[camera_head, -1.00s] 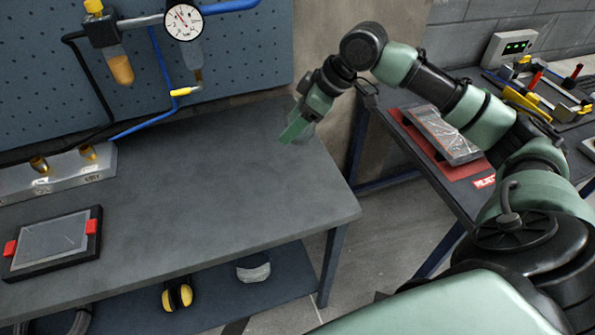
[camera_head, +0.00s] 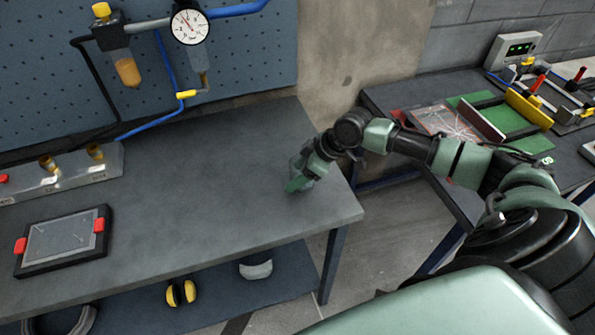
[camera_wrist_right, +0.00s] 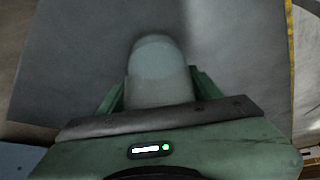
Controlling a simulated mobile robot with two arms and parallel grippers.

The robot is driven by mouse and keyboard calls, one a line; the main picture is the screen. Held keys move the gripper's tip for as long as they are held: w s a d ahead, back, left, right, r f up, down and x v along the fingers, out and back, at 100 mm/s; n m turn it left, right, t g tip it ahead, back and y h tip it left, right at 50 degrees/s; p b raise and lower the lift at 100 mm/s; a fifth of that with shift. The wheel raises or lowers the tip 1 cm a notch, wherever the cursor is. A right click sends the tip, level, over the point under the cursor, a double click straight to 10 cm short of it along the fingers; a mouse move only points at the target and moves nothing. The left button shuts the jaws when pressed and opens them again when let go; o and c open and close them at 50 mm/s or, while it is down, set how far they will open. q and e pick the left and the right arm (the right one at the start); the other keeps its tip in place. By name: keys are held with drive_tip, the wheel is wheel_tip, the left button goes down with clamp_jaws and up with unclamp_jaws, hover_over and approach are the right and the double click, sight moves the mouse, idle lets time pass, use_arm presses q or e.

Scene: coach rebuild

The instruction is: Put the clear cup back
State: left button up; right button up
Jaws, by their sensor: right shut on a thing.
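A pale, translucent cup (camera_wrist_right: 158,75) sits between the fingers of my right gripper (camera_wrist_right: 158,92) in the right wrist view. The gripper is shut on it, and the cup's rounded end points away from the palm. In the head view my right gripper (camera_head: 298,184) is low over the right part of the grey bench (camera_head: 225,200). The cup is hard to make out there. I cannot tell whether it touches the bench. On the pegboard, an air unit with a round gauge (camera_head: 189,27) hangs beside an amber-filled bowl (camera_head: 128,71). My left gripper is out of view.
A metal block with brass fittings (camera_head: 60,178) and a black-framed tray with red clips (camera_head: 65,242) occupy the bench's left side. Yellow ear defenders (camera_head: 181,292) lie on the lower shelf. A second bench (camera_head: 440,190) stands right, beyond a gap. The middle bench is clear.

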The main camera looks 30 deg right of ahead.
drive_tip(key=o, duration=1.5)
drive_tip(key=shift+f, duration=0.1)
drive_tip(key=b+v, duration=0.2)
drive_tip(key=v, duration=1)
